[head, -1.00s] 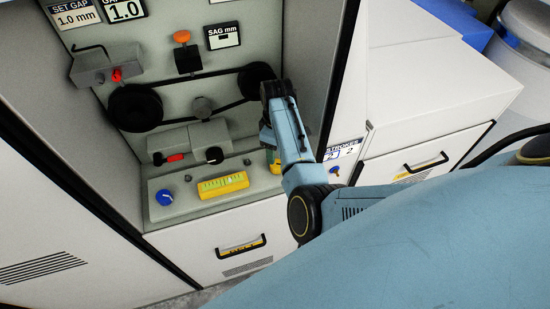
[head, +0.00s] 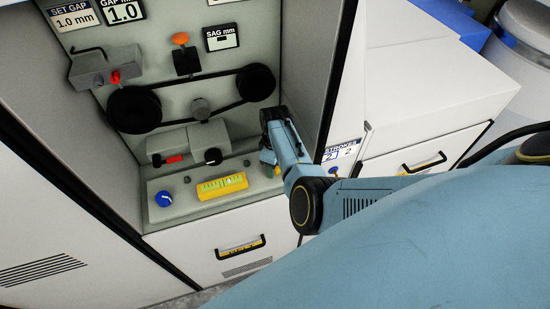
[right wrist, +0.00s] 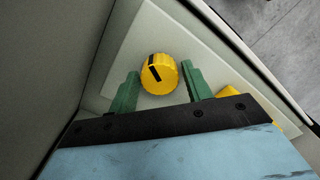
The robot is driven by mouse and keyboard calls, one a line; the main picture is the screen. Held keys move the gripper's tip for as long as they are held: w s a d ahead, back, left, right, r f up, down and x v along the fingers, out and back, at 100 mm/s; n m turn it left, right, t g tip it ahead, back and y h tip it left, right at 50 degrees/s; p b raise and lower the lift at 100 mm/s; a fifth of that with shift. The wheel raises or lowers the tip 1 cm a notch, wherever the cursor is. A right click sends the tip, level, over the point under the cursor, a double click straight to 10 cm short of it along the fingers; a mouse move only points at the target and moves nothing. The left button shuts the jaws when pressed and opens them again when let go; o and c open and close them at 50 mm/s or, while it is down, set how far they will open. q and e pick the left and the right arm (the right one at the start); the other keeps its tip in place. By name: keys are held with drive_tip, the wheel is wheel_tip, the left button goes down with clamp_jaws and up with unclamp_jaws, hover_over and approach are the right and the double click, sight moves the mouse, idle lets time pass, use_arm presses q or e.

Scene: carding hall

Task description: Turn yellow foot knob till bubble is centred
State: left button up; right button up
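The yellow foot knob (right wrist: 159,73), with a black mark on its face, shows in the right wrist view. My right gripper (right wrist: 163,75) is open, with one green finger on each side of the knob. A small gap shows on the left; the right finger is very near, and contact is unclear. In the head view only a bit of the knob (head: 278,170) shows beside my right gripper (head: 268,158). The yellow spirit level (head: 222,186) lies left of it with a green vial; the bubble's exact place is too small to tell. My left gripper is out of view.
A blue knob (head: 164,199) sits at the ledge's left end. Above the ledge are a grey block with a red lever (head: 174,159) and two black pulleys with a belt (head: 134,109). A side panel (head: 326,70) stands close right of my right arm.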

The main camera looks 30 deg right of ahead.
drive_tip(key=c, duration=0.7)
drive_tip(key=shift+o, duration=0.2)
drive_tip(key=shift+m, duration=0.3)
drive_tip(key=m, duration=0.3)
drive_tip(key=shift+m, duration=0.4)
drive_tip(key=m, duration=0.9)
drive_tip(key=shift+m, duration=0.4)
drive_tip(key=m, duration=0.5)
drive_tip(key=shift+d+m, duration=0.1)
drive_tip(key=shift+m, duration=0.2)
